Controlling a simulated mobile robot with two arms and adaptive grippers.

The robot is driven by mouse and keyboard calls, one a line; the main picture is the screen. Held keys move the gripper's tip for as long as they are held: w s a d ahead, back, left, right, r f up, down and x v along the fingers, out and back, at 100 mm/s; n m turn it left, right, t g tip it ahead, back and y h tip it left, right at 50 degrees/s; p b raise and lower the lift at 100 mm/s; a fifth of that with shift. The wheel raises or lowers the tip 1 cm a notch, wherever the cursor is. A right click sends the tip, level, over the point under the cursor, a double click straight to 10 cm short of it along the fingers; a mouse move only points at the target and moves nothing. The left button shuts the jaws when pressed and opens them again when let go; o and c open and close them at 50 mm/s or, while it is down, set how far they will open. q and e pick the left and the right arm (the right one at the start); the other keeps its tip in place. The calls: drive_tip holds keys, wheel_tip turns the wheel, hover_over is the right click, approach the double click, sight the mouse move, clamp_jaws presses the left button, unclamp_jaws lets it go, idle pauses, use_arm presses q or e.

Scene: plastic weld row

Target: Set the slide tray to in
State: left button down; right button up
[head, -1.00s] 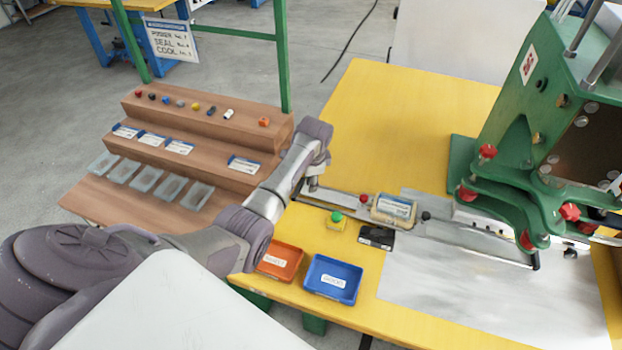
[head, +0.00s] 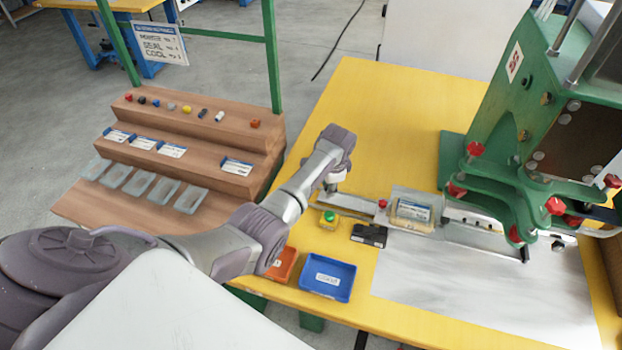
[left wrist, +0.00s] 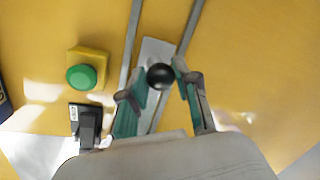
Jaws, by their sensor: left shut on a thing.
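The slide tray (head: 358,201) is a narrow grey metal plate on rails on the yellow table. A clear box with a label (head: 410,210) sits at its right part, beside the green press (head: 520,150). My left gripper (head: 331,186) is at the tray's left end. In the left wrist view my left gripper (left wrist: 154,82) has its fingers on either side of the tray's round black knob (left wrist: 161,76) and is shut on it. Its fingertips are mostly hidden in the head view by my arm. My right gripper is not in view.
A green button on a yellow base (head: 328,219) and a small black device (head: 369,235) stand in front of the rails. An orange bin (head: 283,264) and a blue bin (head: 327,277) lie at the front edge. The table behind the rails is clear.

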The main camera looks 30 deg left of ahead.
use_arm(q)
hover_over(358, 203)
drive_tip(key=shift+s+d+b, duration=0.35)
drive_tip(key=shift+b, duration=0.1)
drive_tip(key=c, duration=0.8)
unclamp_jaws()
drive_tip(key=shift+c, duration=0.2)
wheel_tip(358, 203, up, 12)
drive_tip(key=s+d, duration=0.1)
drive_tip(key=shift+s+d, duration=0.25)
drive_tip(key=shift+d, duration=0.1)
drive_tip(key=shift+f, duration=0.1)
